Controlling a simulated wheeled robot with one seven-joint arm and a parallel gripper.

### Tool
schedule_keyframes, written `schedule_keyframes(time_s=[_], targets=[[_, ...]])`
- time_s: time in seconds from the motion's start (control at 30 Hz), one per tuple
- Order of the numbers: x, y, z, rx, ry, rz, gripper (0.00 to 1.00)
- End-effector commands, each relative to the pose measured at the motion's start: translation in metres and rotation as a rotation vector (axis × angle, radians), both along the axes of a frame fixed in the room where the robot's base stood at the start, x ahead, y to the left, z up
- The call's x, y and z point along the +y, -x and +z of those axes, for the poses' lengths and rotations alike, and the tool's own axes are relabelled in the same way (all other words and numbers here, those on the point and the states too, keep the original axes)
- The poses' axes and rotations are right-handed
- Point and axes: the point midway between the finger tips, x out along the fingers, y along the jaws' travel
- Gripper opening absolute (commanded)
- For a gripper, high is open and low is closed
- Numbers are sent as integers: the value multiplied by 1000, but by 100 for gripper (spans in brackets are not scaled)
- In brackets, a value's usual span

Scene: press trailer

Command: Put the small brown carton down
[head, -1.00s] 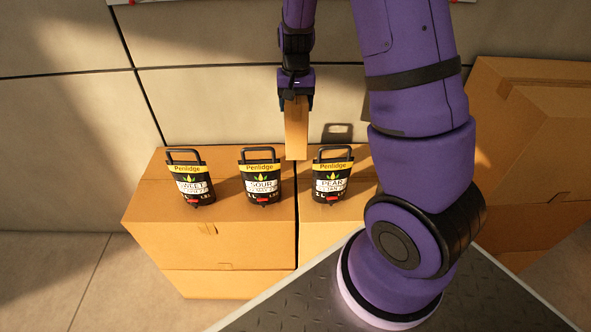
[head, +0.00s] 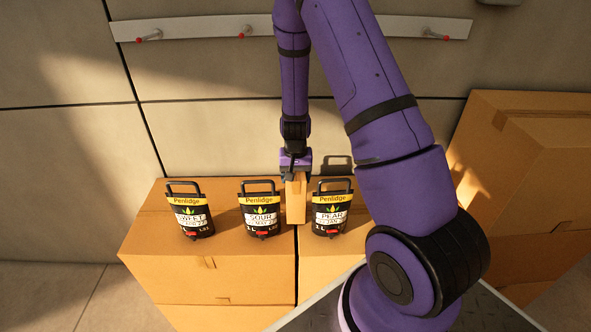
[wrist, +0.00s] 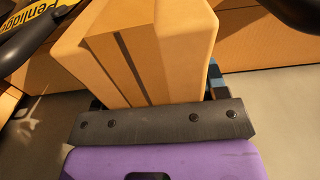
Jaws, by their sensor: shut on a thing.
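The small brown carton (head: 296,203) is upright in the head view, between the middle and right jugs. My gripper (head: 296,176) is shut on its upper part from above. The carton's foot is at or just above the top of the large cardboard boxes; I cannot tell whether it touches. In the wrist view the carton (wrist: 140,50) fills the upper middle, with a dark stripe down its face, held at my gripper (wrist: 155,105).
Black Penlidge jugs stand on the large boxes (head: 215,265): SWEET (head: 190,212), SOUR (head: 260,212) and PEAR (head: 332,210). The middle and right ones are close beside the carton. Taller cartons (head: 525,150) stand at right. A rail with red-tipped hooks (head: 200,30) is on the wall behind.

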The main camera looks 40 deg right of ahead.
Motion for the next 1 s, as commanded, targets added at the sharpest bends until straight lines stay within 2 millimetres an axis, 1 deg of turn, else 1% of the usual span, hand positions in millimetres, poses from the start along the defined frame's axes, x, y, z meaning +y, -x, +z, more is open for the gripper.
schedule_keyframes(time_s=[0.17, 0.33, 0.43, 0.87, 0.9, 0.97, 1.0], targets=[[0, 0, -10, -1, 0, 0, 0], [0, 0, -30, 0, 0, -2, 0], [0, 0, -38, -1, 0, 0, 0], [0, -1, -42, -1, 0, 0, 0], [0, 0, -42, 0, 0, 0, 75], [0, 0, -42, 0, 0, 0, 89], [0, 0, -42, 0, 0, 0, 91]])
